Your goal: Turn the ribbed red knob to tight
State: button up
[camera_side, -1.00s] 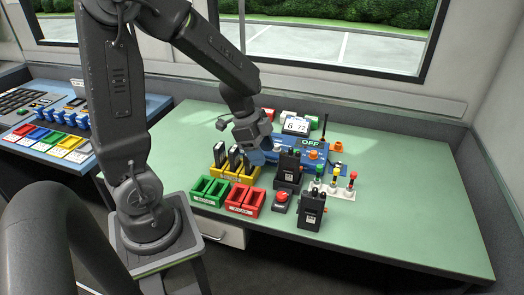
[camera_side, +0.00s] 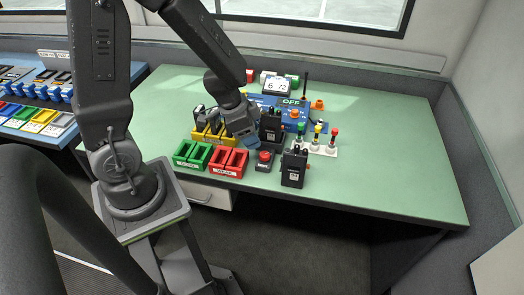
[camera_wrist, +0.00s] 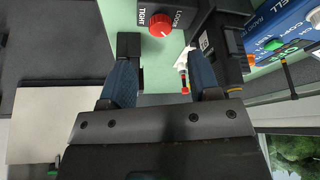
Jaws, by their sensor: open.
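The red knob (camera_wrist: 160,24) sits on a small dark box (camera_wrist: 140,12) with white labels TIGHT and LOOSE at the top of the wrist view. In the side view the knob (camera_side: 265,155) is a small red cap on its box, right of the red tray. My gripper (camera_wrist: 164,62) is open and empty, its two blue-grey fingers wide apart. The knob lies ahead of the fingertips in the wrist view, not between them. In the side view my gripper (camera_side: 247,142) is up and left of the knob. The knob's ribs and pointer are too small to read.
A black radio (camera_side: 271,124) stands close behind the knob, another (camera_side: 294,167) to its right. Red (camera_side: 229,162), green (camera_side: 190,155) and yellow (camera_side: 207,137) trays lie to the left. A white stand (camera_side: 317,148) holds coloured knobs. The table's right side is clear.

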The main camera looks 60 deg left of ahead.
aim_at(264, 154)
jog(key=shift+x, duration=3.85)
jog(key=shift+c, duration=0.5)
jog(key=c, duration=0.8)
jog(key=m+g+h, duration=0.1)
jog(key=m, duration=0.3)
jog(key=shift+a+m, duration=0.15)
jog(key=shift+m, duration=0.25)
jog(key=shift+c, duration=0.2)
jog(key=o, duration=0.9)
jog(key=shift+o, duration=0.2)
jog(key=shift+r, duration=0.1)
jog(key=v, duration=1.3)
jog(key=shift+a+r, duration=0.3)
jog(key=shift+a, duration=0.05)
